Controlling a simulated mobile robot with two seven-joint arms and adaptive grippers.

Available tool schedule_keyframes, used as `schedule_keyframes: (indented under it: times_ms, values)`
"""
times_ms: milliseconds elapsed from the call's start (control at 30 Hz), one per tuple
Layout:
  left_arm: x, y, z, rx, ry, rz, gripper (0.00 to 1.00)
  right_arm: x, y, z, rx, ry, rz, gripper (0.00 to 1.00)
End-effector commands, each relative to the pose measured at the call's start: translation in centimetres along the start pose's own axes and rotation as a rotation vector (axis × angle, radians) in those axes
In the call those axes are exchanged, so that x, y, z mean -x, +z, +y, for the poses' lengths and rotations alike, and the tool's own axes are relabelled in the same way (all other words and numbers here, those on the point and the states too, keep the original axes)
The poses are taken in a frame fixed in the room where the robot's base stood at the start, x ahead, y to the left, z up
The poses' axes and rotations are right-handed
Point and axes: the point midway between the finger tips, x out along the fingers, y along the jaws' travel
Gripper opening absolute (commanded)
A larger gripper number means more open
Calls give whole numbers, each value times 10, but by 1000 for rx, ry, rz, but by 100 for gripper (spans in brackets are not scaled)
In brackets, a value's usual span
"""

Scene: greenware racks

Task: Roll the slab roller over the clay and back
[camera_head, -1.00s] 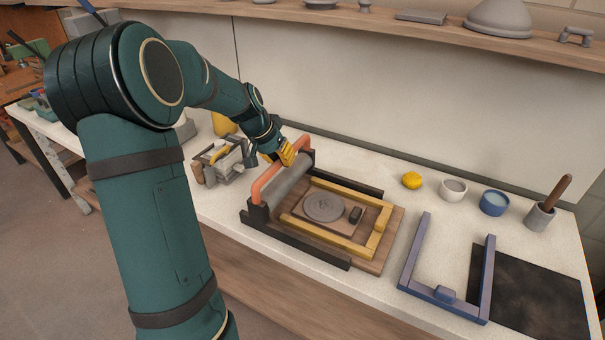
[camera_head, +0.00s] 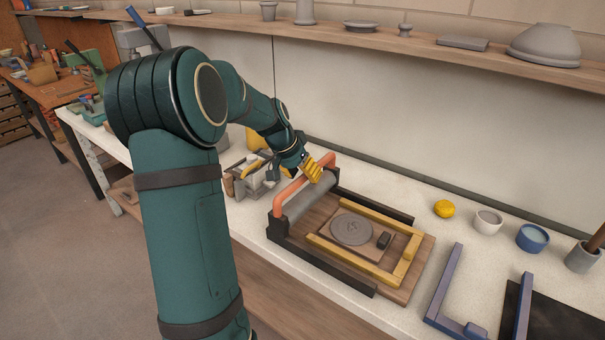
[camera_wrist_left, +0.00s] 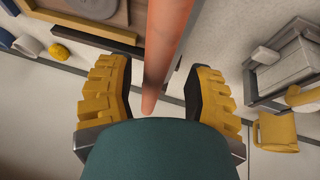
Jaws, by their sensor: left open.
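The slab roller has an orange handle bar (camera_head: 292,189) and a grey roller (camera_head: 308,197) at the left end of its black rails (camera_head: 345,275). The round grey clay slab (camera_head: 351,230) lies flat inside a yellow frame on a wooden board (camera_head: 327,210), to the right of the roller. My left gripper (camera_head: 318,168) is at the far part of the handle. In the left wrist view my left gripper (camera_wrist_left: 162,92) is open, and the orange handle (camera_wrist_left: 164,45) runs between its fingers with gaps on both sides. My right gripper is not in view.
A grey tool holder (camera_head: 262,180) stands left of the roller. A yellow lump (camera_head: 444,208), a white cup (camera_head: 487,221) and a blue bowl (camera_head: 532,237) stand to the right. A blue frame (camera_head: 445,290) lies nearer the front. A shelf (camera_head: 360,38) runs above.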

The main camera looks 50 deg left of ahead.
Motion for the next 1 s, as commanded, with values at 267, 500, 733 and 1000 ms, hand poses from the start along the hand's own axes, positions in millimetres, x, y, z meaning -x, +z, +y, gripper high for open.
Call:
schedule_keyframes:
  times_ms: [267,500,733,1000]
  values:
    - [27,-1,0,-1,-2,5,52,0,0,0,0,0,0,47]
    - [76,-1,0,-1,-2,5,52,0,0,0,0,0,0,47]
    - [110,0,-1,0,-2,2,52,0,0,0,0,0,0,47]
    - [121,1,-1,1,-1,-1,52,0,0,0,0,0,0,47]
